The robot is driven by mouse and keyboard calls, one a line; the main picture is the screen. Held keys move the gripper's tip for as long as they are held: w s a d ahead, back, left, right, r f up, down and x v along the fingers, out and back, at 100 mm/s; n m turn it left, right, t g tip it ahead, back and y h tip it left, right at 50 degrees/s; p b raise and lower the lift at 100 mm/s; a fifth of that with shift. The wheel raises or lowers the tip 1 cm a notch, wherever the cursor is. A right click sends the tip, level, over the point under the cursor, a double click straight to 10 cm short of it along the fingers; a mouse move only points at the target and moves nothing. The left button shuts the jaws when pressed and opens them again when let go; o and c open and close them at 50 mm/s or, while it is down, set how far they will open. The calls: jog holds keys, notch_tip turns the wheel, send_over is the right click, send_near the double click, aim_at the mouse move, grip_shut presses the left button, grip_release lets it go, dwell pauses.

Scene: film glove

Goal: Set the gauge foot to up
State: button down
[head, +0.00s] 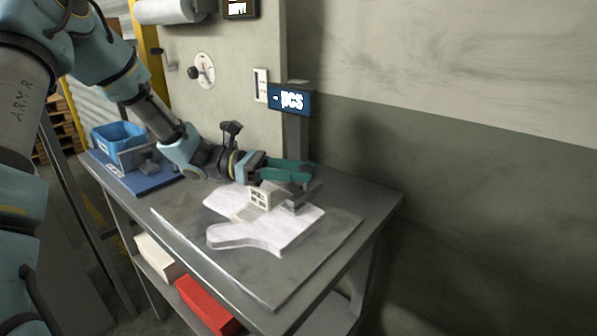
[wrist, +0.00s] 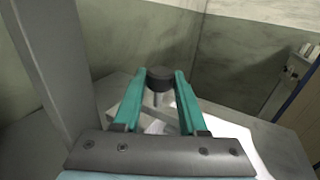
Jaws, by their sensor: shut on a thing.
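My gripper (head: 290,170) reaches from the left over the metal table, its green fingers at the grey post below the display. In the wrist view my gripper (wrist: 160,88) has its two fingertips at either side of a dark round knob (wrist: 159,73) and is shut on it. A thin stem shows below the knob. The grey gauge foot (head: 303,198) shows below my fingers, at the right of the white glove-shaped stack (head: 262,230). I cannot tell whether the foot touches the stack. In the head view my fingers hide the knob.
The display (head: 291,99) reads "- pcs" on a grey post (wrist: 55,60). A beige labelled block (head: 264,195) sits on the stack. A blue bin (head: 118,136) stands at the table's left end. The table's front right (head: 300,275) is clear. A wall panel stands behind.

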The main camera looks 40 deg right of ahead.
notch_tip(320, 180, up, 8)
jog(key=p, duration=0.6)
jog(key=shift+r, duration=0.15)
jog(key=shift+c, duration=2.2)
grip_release()
jog(key=b+v, duration=0.3)
jog(key=v, duration=0.7)
jog(key=shift+w+a, duration=0.25)
jog(key=shift+w, duration=0.1)
